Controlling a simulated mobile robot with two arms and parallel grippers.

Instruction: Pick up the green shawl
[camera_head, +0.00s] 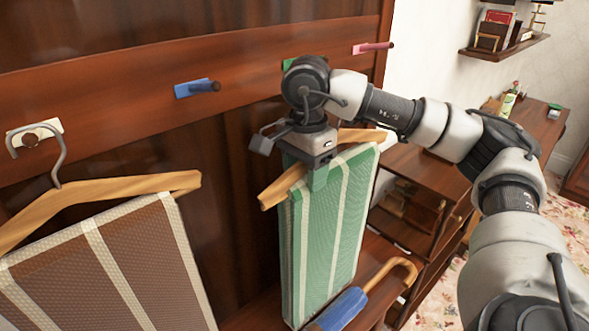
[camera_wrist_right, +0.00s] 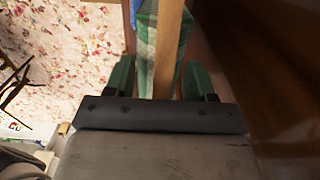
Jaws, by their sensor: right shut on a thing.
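The green shawl (camera_head: 333,225), with pale stripes, hangs folded over a wooden hanger (camera_head: 272,192) in the middle of the head view. My right gripper (camera_head: 312,178) is above it, pointing down, shut on the shawl at the hanger's bar. In the wrist view the two green fingers (camera_wrist_right: 160,78) stand on either side of the hanger bar (camera_wrist_right: 168,45), with the shawl (camera_wrist_right: 146,35) beside it. The gripper and wrist hide the hanger's hook and most of the green peg behind. My left gripper is not in view.
A brown striped shawl (camera_head: 120,270) hangs on another hanger at left. A blue peg (camera_head: 197,88) and a pink peg (camera_head: 373,47) are bare on the wooden rack. A blue umbrella (camera_head: 343,310) with a curved wooden handle stands just below the green shawl. A wooden desk (camera_head: 430,160) is at right.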

